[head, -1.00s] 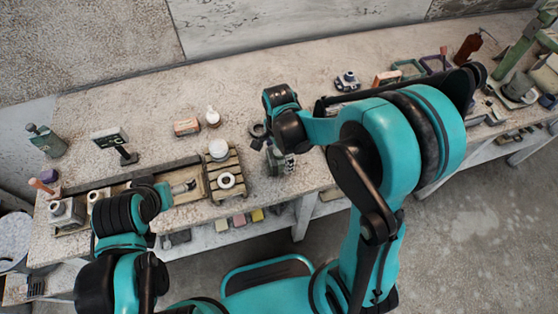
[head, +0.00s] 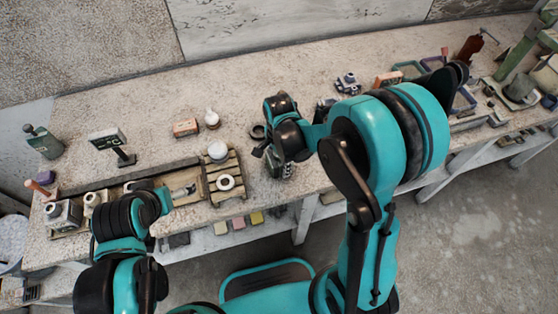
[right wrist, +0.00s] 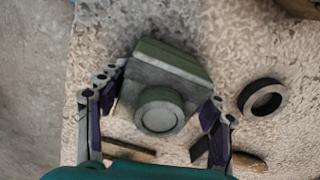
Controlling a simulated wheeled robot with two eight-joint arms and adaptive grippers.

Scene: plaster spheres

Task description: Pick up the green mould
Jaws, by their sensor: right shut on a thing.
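The green mould (right wrist: 165,65) is a grey-green block with a round pale boss on its near face. It stands between the two fingers of my right gripper (right wrist: 160,98) in the right wrist view, and the gripper is shut on it. In the head view the mould (head: 272,165) is mostly hidden by my right gripper (head: 283,163), near the front edge of the bench. My left gripper (head: 180,190) is low over a wooden tray at the left; its fingers are too small and hidden to tell.
A dark ring (right wrist: 262,97) lies right of the mould in the wrist view. A wooden pallet (head: 214,186) with white pieces stands left of the right gripper. The bench middle (head: 270,85) is clear.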

